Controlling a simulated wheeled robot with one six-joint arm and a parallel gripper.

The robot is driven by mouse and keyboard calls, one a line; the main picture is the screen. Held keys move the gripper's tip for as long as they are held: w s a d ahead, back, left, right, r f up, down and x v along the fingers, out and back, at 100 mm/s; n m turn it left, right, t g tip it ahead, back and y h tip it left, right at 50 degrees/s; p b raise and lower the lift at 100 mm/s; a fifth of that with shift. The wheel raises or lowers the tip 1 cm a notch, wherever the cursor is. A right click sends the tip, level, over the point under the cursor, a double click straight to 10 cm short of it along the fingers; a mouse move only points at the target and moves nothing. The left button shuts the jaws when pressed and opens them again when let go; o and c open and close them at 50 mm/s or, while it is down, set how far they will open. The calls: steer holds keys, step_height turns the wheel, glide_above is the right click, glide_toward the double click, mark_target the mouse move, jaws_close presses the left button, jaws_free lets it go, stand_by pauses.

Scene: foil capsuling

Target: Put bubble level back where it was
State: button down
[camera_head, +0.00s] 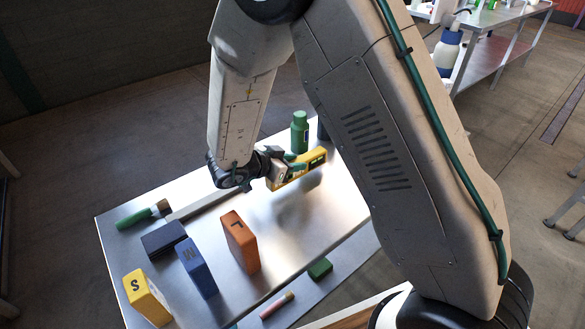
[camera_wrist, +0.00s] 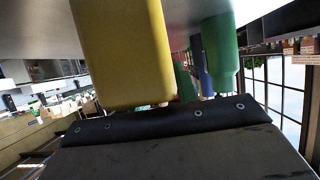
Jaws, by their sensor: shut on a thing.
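The yellow bubble level (camera_head: 314,166) is in my gripper (camera_head: 287,168), which is shut on it near the far right part of the metal table (camera_head: 210,197). A dark shadow lies on the table below the level, so it looks held a little above the surface. In the wrist view the yellow level (camera_wrist: 122,50) fills the upper middle, just beyond the dark edge of my gripper. My gripper and arm hide part of the level in the head view.
A green bottle (camera_head: 300,133) stands just behind the level. Orange (camera_head: 240,243), blue (camera_head: 197,268) and yellow (camera_head: 147,297) lettered boxes stand at the front. A dark box (camera_head: 164,239), green-handled brush (camera_head: 142,214), green block (camera_head: 320,268) and pink-ended stick (camera_head: 276,305) lie around. The middle is clear.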

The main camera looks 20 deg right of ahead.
steer(key=shift+f, duration=1.05)
steer(key=shift+f, duration=0.2)
steer(key=c, duration=1.1)
jaws_free()
steer(key=shift+o, duration=0.2)
steer(key=shift+r, duration=0.15)
steer(key=shift+s+a+r, duration=0.1)
steer(key=shift+a+r, duration=0.1)
steer(key=shift+a, duration=0.15)
steer(key=v, duration=1.1)
